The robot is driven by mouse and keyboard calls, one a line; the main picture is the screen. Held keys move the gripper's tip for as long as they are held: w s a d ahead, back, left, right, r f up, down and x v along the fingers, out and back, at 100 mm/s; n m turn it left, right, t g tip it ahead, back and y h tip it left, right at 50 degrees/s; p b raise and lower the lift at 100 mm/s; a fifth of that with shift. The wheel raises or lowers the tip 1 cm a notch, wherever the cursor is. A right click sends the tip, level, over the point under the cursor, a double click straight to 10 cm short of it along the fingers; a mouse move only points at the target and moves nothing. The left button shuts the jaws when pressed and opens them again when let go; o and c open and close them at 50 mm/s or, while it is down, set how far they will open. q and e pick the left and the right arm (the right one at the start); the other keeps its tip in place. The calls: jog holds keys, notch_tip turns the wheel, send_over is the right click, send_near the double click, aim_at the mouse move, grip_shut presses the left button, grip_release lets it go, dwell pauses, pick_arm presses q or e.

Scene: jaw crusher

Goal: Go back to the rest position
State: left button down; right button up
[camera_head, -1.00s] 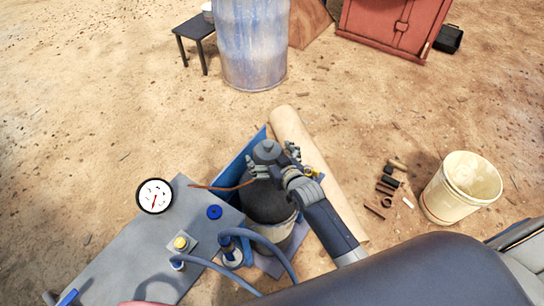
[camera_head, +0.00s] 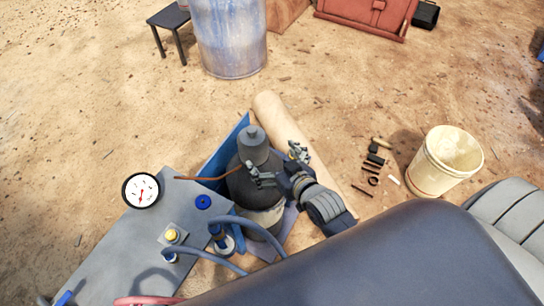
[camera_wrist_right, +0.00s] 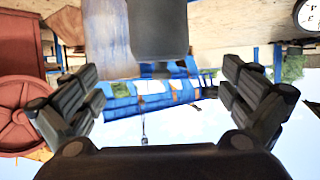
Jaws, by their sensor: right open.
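My right gripper (camera_head: 279,165) is open and empty, just right of a dark cylinder with a grey cap (camera_head: 253,146). One finger overlaps the cylinder in the head view; I cannot tell whether they touch. In the right wrist view, the two fingers of my right gripper (camera_wrist_right: 163,100) are spread wide with nothing between the tips. A dark grey block shape (camera_wrist_right: 157,28) shows beyond them at the top. My left gripper is not in view.
A grey panel (camera_head: 110,250) with a round gauge (camera_head: 141,190), knobs and hoses stands at left. A tan roll (camera_head: 292,130) lies behind the cylinder. A cream bucket (camera_head: 446,162) and small parts (camera_head: 372,160) are on the dirt at right. A drum (camera_head: 229,40) stands farther back.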

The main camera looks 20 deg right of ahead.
dwell(0.4)
jog(key=s+f+g, duration=0.2)
jog(key=s+f, duration=0.3)
jog(key=f, duration=0.5)
jog(key=s+d+f+g, duration=0.15)
jog(key=s+f, duration=0.35)
jog(key=f, duration=0.5)
jog(key=s+f+g, duration=0.3)
jog(key=s+f, duration=0.1)
jog(key=f, duration=0.6)
jog(key=s+d+f+g, duration=0.1)
jog(key=s+f, duration=0.3)
jog(key=s, duration=0.4)
jog(key=s+d+f+g+h, duration=0.1)
jog(key=s+f+g, duration=0.2)
jog(key=s, duration=0.6)
jog(key=s+d+f+g, duration=0.1)
jog(key=s+f+g, duration=0.1)
jog(key=s+f, duration=0.4)
jog(key=shift+s+f+n+h, duration=0.2)
jog(key=shift+s+n+h, duration=0.2)
jog(key=shift+s, duration=0.75)
jog(key=shift+d, duration=0.1)
